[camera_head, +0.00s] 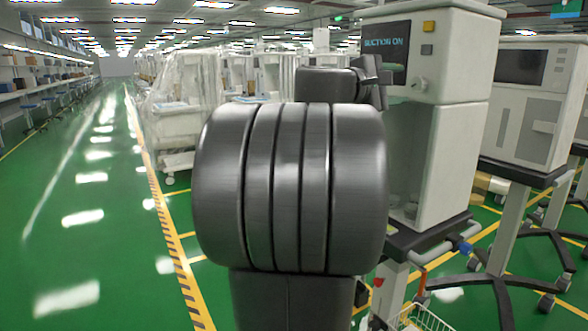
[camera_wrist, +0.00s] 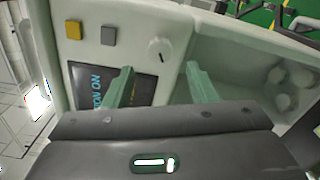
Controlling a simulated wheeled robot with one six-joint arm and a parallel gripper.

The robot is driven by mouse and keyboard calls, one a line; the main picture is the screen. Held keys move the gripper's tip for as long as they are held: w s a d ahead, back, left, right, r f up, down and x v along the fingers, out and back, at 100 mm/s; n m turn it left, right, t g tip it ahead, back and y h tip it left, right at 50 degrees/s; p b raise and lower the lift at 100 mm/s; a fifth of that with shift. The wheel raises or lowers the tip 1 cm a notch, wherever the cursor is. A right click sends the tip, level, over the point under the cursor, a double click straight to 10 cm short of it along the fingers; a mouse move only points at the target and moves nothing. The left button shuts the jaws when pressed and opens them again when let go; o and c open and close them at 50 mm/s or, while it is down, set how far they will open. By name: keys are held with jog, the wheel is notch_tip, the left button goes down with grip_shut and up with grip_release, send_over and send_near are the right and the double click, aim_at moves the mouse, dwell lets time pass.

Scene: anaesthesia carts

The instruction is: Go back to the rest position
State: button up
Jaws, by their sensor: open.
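My gripper (camera_wrist: 160,80) is open and empty in the wrist view, its two pale green fingers spread apart. They point at the front of a white anaesthesia cart (camera_head: 437,150), with the dark screen (camera_wrist: 84,84) partly behind the left finger. The screen (camera_head: 386,50) reads "SUCTION ON" in the head view. A yellow button (camera_wrist: 73,30), a grey button (camera_wrist: 108,36) and a white knob (camera_wrist: 160,50) are on the panel near the fingers. I cannot tell whether the fingers touch the panel. My own arm hides much of the middle of the head view, and the fingertips are not clear there.
A second white cart (camera_head: 525,105) stands close on the right. Plastic-wrapped equipment (camera_head: 185,95) stands behind to the left. A wire basket (camera_head: 420,320) is low at the front. The green floor aisle (camera_head: 85,200) on the left is clear, beside a yellow-striped line (camera_head: 165,215).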

aim_at(415, 84)
jog(key=x, duration=0.6)
jog(key=shift+d, duration=0.1)
